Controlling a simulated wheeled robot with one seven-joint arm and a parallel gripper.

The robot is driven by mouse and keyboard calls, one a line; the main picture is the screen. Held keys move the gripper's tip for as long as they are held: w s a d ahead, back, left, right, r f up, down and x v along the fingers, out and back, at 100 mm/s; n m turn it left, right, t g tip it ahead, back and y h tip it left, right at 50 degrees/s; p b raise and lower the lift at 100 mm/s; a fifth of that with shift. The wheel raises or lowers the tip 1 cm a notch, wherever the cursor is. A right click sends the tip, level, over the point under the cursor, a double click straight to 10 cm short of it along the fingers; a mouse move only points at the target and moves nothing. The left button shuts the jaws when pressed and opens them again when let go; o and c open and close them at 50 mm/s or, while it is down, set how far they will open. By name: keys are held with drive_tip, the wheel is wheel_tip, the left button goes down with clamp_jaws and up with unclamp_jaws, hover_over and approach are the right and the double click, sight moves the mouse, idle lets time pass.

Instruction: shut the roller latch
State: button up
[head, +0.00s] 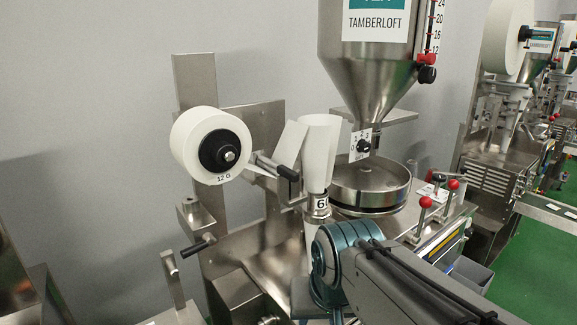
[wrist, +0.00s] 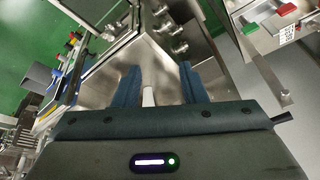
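Two black-handled levers show in the head view: an upper lever (head: 287,173) beside the paper path and a lower lever (head: 198,246) on the left of the steel frame. I cannot tell for certain which is the roller latch, nor whether it is shut. My gripper (wrist: 158,78) is open in the wrist view, its two blue fingers apart. A small pale upright piece (wrist: 148,96) shows between them, not visibly gripped. A dark handle end (wrist: 283,117) shows just right of my gripper. In the head view my arm hides the fingers.
A paper roll (head: 212,146) hangs left of the paper funnel tube (head: 320,150). A steel hopper (head: 375,75) stands above a round drum (head: 370,185). Red-knobbed levers (head: 425,203) stand right of my arm. Red and green buttons (wrist: 287,10) are at the wrist view's upper right.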

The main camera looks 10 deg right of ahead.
drive_tip(key=w+d+r+m+p, duration=0.1)
drive_tip(key=w+r+m, duration=0.5)
drive_tip(key=r+m, duration=0.25)
drive_tip(key=w+r+m, duration=0.6)
drive_tip(key=r+m, duration=0.1)
drive_tip(key=r, duration=0.2)
drive_tip(key=m+y+p, duration=0.1)
drive_tip(key=m+y, duration=0.1)
drive_tip(key=m, duration=1.2)
approach(289, 170)
drive_tip(key=x, duration=0.8)
drive_tip(key=shift+f, duration=0.25)
clamp_jaws()
